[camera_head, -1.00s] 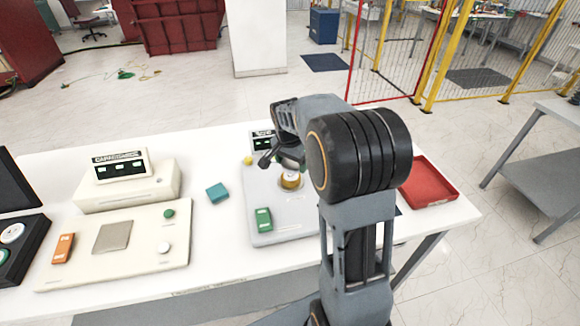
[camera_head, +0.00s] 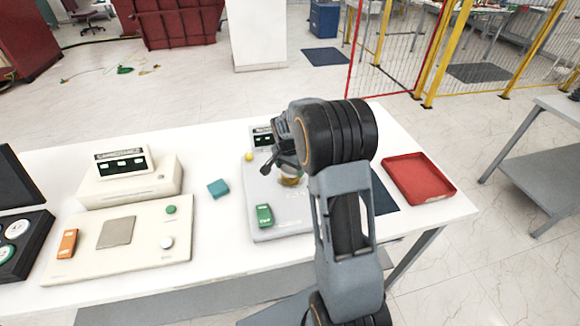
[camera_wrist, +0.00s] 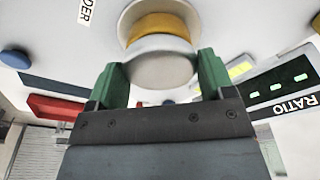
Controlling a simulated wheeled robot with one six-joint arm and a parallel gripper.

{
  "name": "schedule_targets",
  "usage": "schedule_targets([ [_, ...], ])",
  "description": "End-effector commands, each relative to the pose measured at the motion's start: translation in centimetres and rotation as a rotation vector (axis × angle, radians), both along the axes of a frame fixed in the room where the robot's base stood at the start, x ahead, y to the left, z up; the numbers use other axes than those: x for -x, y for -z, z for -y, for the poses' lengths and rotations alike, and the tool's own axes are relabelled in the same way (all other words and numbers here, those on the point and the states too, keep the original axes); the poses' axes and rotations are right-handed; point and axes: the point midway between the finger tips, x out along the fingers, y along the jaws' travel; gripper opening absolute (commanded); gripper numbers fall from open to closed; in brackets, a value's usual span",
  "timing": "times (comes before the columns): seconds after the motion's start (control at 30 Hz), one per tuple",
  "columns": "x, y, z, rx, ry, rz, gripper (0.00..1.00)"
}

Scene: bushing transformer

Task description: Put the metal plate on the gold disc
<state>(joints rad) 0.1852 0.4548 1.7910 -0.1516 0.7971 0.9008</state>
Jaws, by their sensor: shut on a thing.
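The metal plate (camera_wrist: 160,66), a round silvery disc, is between the green fingers of my gripper (camera_wrist: 161,80) in the wrist view. My gripper is shut on it. The gold disc (camera_wrist: 163,27) shows right behind the plate, on a pale round base. In the head view the gold disc (camera_head: 290,182) is on the grey device (camera_head: 262,193), partly hidden by my gripper, which is close above it. I cannot tell whether the plate touches the gold disc.
The grey device has a green switch (camera_head: 264,215), a yellow knob (camera_head: 249,157) and a display (camera_head: 262,138) at its back. A red tray (camera_head: 446,197) lies to the right. A teal block (camera_head: 218,189) and a cream device (camera_head: 75,250) are to the left.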

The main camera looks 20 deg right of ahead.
Motion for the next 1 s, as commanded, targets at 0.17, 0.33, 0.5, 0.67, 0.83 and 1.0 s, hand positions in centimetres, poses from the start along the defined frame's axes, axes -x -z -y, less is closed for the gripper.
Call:
schedule_targets([
  [0.17, 0.0, 0.4, 0.0, -0.001, 0.0, 0.001, 0.46],
  [0.33, 0.0, 0.3, 0.0, 0.0, 0.0, 0.0, 0.89],
  [0.5, 0.0, 0.3, 0.0, 0.0, 0.0, 0.0, 1.0],
  [0.67, 0.0, 0.2, 0.0, 0.0, 0.0, 0.0, 1.0],
  [0.83, 0.0, -0.9, -0.1, 0.0, 0.0, 0.004, 1.0],
  [1.0, 0.2, -4.0, -0.5, 0.0, 0.0, 0.005, 1.0],
])
